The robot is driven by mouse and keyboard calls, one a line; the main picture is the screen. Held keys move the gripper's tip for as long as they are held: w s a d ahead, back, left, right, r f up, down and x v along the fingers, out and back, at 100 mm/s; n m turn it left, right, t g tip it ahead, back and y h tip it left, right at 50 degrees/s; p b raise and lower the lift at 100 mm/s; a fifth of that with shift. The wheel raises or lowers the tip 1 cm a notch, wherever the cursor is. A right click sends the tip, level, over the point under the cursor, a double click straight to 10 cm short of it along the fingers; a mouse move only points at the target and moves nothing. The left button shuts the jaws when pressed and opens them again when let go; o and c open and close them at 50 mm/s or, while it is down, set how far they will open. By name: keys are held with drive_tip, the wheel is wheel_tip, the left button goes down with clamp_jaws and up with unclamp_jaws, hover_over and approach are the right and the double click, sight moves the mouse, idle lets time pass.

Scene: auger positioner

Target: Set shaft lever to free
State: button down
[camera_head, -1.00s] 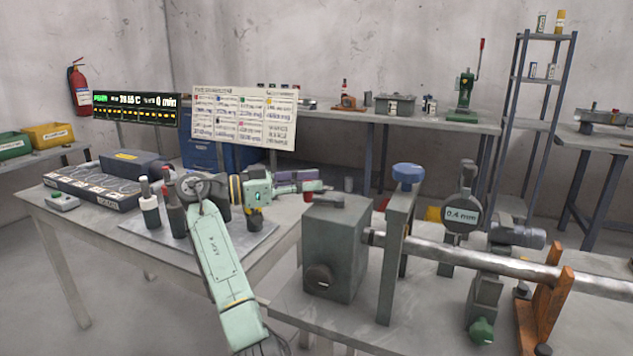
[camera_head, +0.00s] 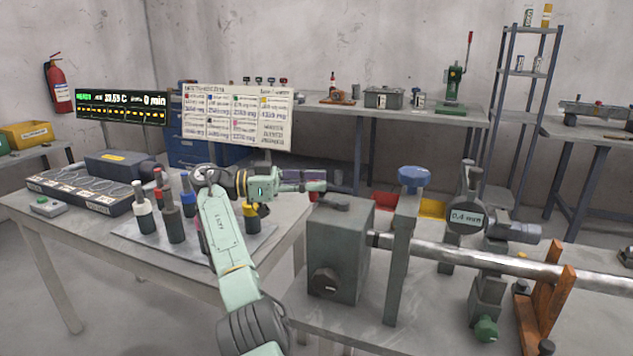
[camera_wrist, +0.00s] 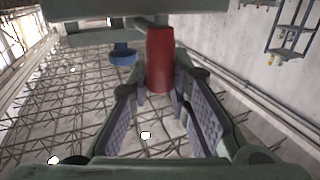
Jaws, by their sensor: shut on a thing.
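The grey housing (camera_head: 338,252) stands on the right bench, with a dark lever (camera_head: 347,203) on its top that points left. The shaft (camera_head: 480,258) runs right from behind the housing. My gripper (camera_head: 316,188) is at the lever's left end, beside the housing's upper left edge. In the wrist view a red cylindrical grip (camera_wrist: 160,62) sits between my two fingers (camera_wrist: 160,105), which are shut on it; it appears to be the lever's handle. The lever's end is largely hidden by my fingers in the head view. Any position marking is not readable.
A post with a blue knob (camera_head: 412,178) stands right of the housing. A dial gauge reading 0.4 mm (camera_head: 466,217) is over the shaft. Orange supports (camera_head: 545,312) hold the shaft farther right. Several bottles (camera_head: 174,222) stand on a tray on the left table.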

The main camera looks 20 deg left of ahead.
idle(0.4)
drive_tip(key=c, duration=1.5)
unclamp_jaws()
drive_tip(key=shift+w, duration=0.1)
drive_tip(key=shift+o, duration=0.2)
wheel_tip(320, 180, up, 10)
